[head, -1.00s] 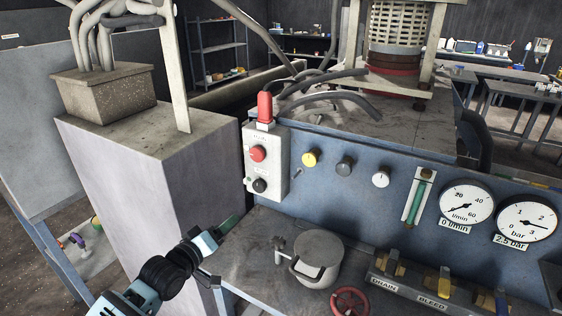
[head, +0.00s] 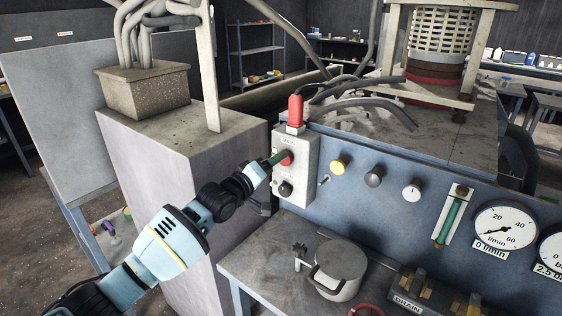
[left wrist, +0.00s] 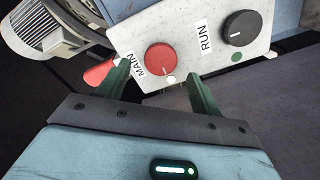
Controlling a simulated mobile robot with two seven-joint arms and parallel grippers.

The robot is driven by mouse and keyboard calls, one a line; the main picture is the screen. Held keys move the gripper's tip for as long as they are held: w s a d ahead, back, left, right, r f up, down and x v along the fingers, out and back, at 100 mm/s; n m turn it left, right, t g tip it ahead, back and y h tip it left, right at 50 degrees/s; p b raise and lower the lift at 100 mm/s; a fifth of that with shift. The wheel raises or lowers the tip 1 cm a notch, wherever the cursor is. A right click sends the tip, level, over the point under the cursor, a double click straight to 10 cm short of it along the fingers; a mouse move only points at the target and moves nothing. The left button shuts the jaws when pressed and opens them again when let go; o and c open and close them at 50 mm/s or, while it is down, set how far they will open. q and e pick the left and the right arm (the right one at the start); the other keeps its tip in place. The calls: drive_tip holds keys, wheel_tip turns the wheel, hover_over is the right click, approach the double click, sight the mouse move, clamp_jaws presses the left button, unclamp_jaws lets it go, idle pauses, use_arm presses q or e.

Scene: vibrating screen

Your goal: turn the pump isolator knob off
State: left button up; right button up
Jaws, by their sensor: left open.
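A light grey control box (head: 298,170) is on the left end of the blue panel. It carries a red knob (head: 285,158) and, below it, a black knob (head: 285,189). The left wrist view shows the red knob (left wrist: 160,58) beside the label MAIN and the black knob (left wrist: 241,28) beside the label RUN. No label reading pump isolator is legible. My left gripper (head: 274,160) is at the red knob. Its green fingers (left wrist: 160,80) are open, one on each side of the knob's lower part; contact cannot be told. My right gripper is not in view.
A red lamp-like cylinder (head: 295,110) stands on the box. Yellow (head: 339,165), grey (head: 374,176) and white (head: 411,191) knobs are to its right. A lidded pot (head: 337,268) sits on the bench below. A large grey cabinet (head: 185,160) stands close on the left.

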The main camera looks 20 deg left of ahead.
use_arm(q)
drive_tip(key=shift+x, duration=1.9)
drive_tip(key=shift+c, duration=0.3)
drive_tip(key=c, duration=0.9)
